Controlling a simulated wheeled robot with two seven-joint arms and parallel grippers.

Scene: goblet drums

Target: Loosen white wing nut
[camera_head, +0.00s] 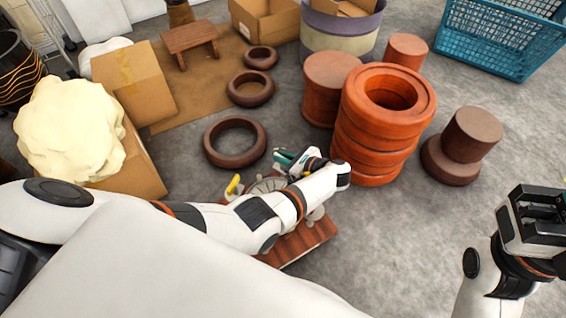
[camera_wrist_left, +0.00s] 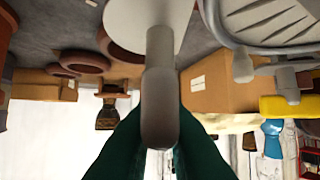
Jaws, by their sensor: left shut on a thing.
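The white wing nut (camera_wrist_left: 160,105) looks like the pale grey, rounded piece on a stem below a light disc in the left wrist view. My left gripper (camera_wrist_left: 160,150) has its dark green fingers shut on it, one on each side. In the head view my left gripper (camera_head: 290,160) is at the metal fixture (camera_head: 268,184), which stands on a reddish wooden board (camera_head: 305,243). My left arm and fingers hide the nut and much of the fixture there. My right gripper (camera_head: 538,215) is at the right edge, away from the fixture; its fingers are unclear.
A yellow handle (camera_head: 233,185) stands on the fixture's left side. Stacked orange clay rings (camera_head: 375,130) stand close right of my left wrist. A brown ring (camera_head: 235,142) lies behind the fixture. Grey floor (camera_head: 400,235) is clear between the board and my right gripper.

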